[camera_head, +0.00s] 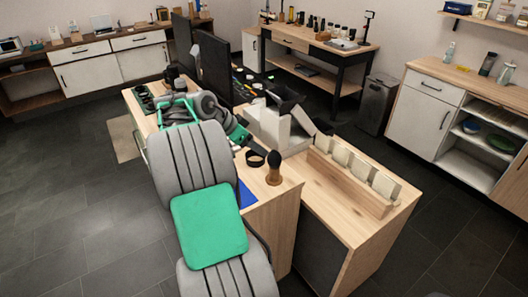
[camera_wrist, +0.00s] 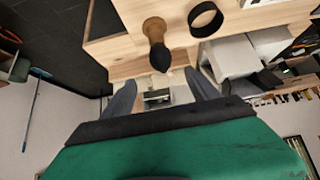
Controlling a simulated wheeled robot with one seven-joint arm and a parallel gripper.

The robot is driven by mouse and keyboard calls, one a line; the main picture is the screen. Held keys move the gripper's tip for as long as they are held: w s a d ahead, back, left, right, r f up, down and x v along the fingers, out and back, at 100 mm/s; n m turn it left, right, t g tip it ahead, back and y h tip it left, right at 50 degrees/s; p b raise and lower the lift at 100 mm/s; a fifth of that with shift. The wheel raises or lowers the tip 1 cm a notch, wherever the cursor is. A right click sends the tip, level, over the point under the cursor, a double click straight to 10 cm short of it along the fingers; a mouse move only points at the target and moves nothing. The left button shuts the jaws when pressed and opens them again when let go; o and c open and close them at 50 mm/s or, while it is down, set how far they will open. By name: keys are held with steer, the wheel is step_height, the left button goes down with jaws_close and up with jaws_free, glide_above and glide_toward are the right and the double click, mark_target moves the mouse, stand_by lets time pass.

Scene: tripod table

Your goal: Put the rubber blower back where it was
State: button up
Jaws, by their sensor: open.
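A black ring (camera_wrist: 205,18) lies beside the upright object. A pale blocky stand (camera_head: 268,128) is behind it. A wooden rack with several cream blocks (camera_head: 355,168) stands to the right. A blue mat (camera_head: 246,194) shows beside my arm. Dark monitors (camera_head: 215,68) rise behind.

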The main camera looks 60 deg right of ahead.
steer(key=w+a+r+n+t+y, duration=0.1)
steer(key=w+a+n+t, duration=0.35)
steer(key=a, duration=0.85)
steer(key=w+a+r+n+t+y, duration=0.1)
steer(key=w+a+n+t+y, duration=0.1)
steer(key=w+a+n, duration=0.8)
steer(key=s+a+f+n+y, duration=0.2)
steer(key=s+a+n, duration=0.2)
steer(key=a, duration=0.9)
steer(key=s+a+f+n+y, duration=0.2)
steer(key=s+a+n, duration=0.3)
steer(key=a, duration=0.8)
steer(key=s, duration=0.3)
steer(key=shift+s+f+t, duration=0.25)
steer(key=shift+f+t, duration=0.1)
steer(key=shift+f, duration=0.05)
steer(key=shift+d, duration=0.1)
